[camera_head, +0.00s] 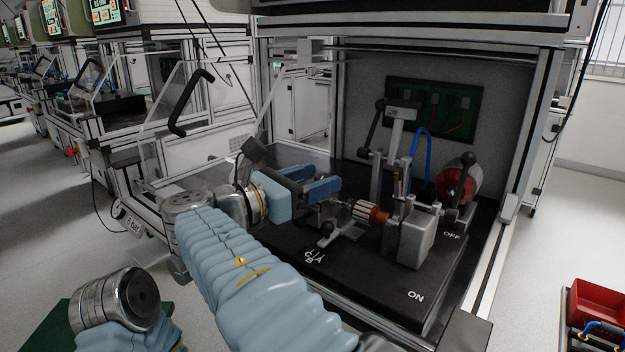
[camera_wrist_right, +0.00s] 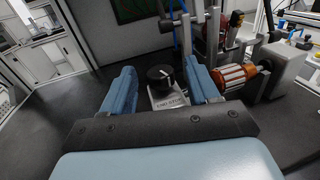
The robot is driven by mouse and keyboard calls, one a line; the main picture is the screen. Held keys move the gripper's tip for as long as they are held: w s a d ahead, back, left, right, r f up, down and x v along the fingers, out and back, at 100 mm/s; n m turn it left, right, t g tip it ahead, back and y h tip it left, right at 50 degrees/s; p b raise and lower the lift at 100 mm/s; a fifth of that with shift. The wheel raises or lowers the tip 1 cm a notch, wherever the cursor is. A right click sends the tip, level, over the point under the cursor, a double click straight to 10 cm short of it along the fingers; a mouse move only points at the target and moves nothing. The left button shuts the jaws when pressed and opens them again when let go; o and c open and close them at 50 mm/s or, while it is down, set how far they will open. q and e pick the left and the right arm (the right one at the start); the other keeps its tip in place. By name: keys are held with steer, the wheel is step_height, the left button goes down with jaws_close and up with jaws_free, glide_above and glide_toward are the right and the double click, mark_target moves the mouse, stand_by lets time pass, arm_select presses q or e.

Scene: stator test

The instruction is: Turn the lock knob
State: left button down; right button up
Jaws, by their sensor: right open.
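In the right wrist view a round black knob (camera_wrist_right: 160,73) with a white pointer mark sits on a grey metal block (camera_wrist_right: 167,98) with small lettering. My right gripper (camera_wrist_right: 160,78) is open. Its two blue fingers stand on either side of the knob, with gaps visible. I cannot tell the height between fingertips and knob. In the head view my right gripper (camera_head: 330,188) reaches over the black fixture plate from the left; the knob is not clearly visible there, likely behind the fingers. My left gripper is not in view.
The copper-wound part (camera_head: 369,212) sits in the fixture right of my gripper, near a grey metal block (camera_head: 410,238). Black-handled levers (camera_head: 468,160) and upright posts stand behind. Frame posts (camera_head: 530,130) border the bench.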

steer(key=c, duration=1)
steer(key=shift+s+d+f+n+t+y+b, duration=0.15)
steer(key=shift+d+n+t+y+b, duration=0.05)
steer(key=shift+n+t+y+b, duration=0.65)
steer(key=shift+c, duration=0.2)
steer(key=shift+s+d+n+t+y+b, duration=0.15)
steer(key=shift+n+t+y+b, duration=0.3)
steer(key=shift+n+t+y, duration=0.9)
steer(key=shift+n+y, duration=0.1)
steer(key=shift+y, duration=0.6)
steer(key=o, duration=1)
steer(key=shift+o, duration=0.2)
